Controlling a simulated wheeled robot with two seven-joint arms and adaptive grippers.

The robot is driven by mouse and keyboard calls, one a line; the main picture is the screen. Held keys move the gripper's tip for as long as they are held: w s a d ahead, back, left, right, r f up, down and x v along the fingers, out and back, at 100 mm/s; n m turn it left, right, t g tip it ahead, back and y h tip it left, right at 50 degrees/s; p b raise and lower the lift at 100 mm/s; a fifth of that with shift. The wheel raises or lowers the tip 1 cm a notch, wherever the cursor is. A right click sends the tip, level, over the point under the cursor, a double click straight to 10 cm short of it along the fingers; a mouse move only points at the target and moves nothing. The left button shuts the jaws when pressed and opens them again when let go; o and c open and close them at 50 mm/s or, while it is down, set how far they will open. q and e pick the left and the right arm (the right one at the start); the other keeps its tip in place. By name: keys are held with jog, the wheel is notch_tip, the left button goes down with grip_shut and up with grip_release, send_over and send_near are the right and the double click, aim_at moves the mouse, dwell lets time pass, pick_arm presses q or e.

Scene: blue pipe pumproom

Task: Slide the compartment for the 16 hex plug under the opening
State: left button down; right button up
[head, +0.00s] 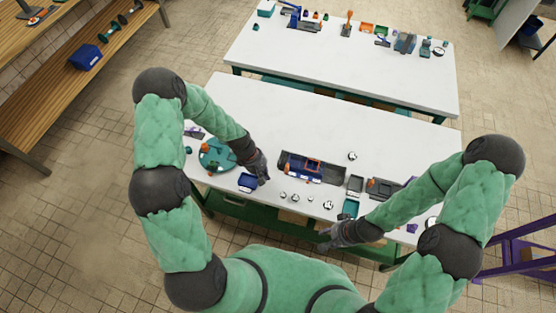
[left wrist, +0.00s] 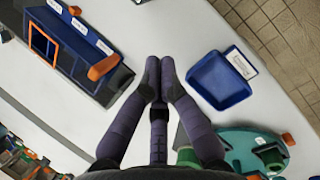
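The sliding compartment device, a dark rail base (head: 327,174) with a blue block and an orange-framed opening (head: 313,165), sits mid-table in the head view. In the left wrist view its blue labelled part (left wrist: 75,32), orange frame (left wrist: 43,44) and an orange handle (left wrist: 103,68) show at upper left. The labels are too small to read. My left gripper (head: 262,178) is left of the device, apart from it; in the left wrist view its fingertips (left wrist: 160,65) are together with nothing between them. My right gripper (head: 326,240) is at the table's front edge; its fingers are unclear.
A blue tray (head: 247,181) with a white label lies beside my left gripper; it also shows in the left wrist view (left wrist: 220,80). A teal round turntable (head: 217,156) stands further left. Several small white-topped items line the front.

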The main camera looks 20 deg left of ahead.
pick_arm(q)
jog(key=w+a+r+n, duration=0.5)
jog(key=w+r, duration=0.2)
send_near(284, 173)
jog(key=a+f, duration=0.2)
jog(key=a, duration=0.1)
jog(key=shift+w+f, duration=0.25)
jog(key=shift+f, duration=0.15)
jog(key=d, duration=0.3)
jog(key=shift+r, duration=0.1)
jog(key=shift+d+p, duration=0.3)
jog(key=shift+d, duration=0.15)
jog(key=shift+d, duration=1.35)
jog(key=shift+a, duration=0.1)
